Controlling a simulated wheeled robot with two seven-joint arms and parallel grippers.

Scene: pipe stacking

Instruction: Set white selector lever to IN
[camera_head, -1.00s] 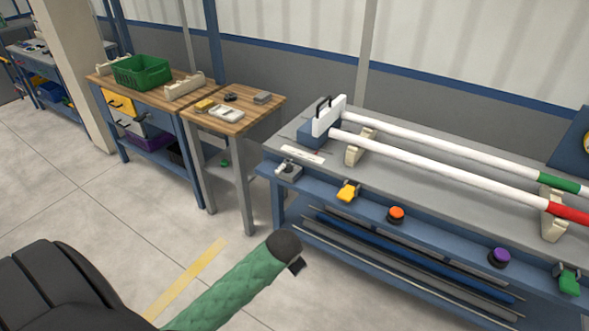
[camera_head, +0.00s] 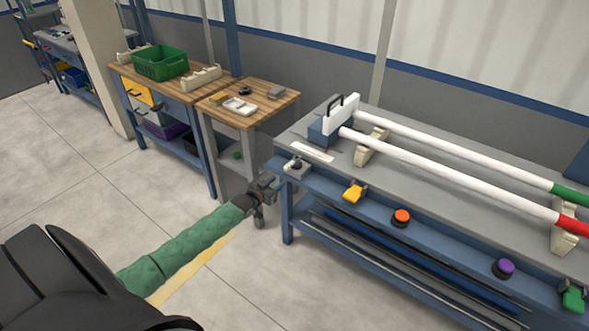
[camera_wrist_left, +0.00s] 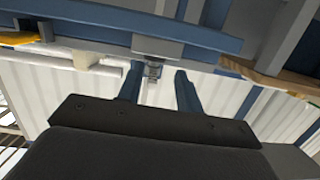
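The selector (camera_head: 297,167) is a small pale grey block with a short lever on the bench's front ledge, at its left end. The lever's setting and any lettering are too small to read. In the left wrist view, a small grey fitting (camera_wrist_left: 153,70), probably the selector, shows between the fingertips, beyond them. My left gripper (camera_head: 268,190) is at the bench's left front corner, below and left of the selector, apparently apart from it. In the left wrist view its two blue fingers (camera_wrist_left: 158,88) are spread with nothing held. My right gripper is not in view.
The grey bench (camera_head: 400,175) carries two long white pipes (camera_head: 450,172) on cream supports and a white plate with a handle (camera_head: 341,114). A yellow lever (camera_head: 354,191), orange button (camera_head: 402,216) and purple button (camera_head: 503,267) line the ledge. A wooden table (camera_head: 262,113) stands left.

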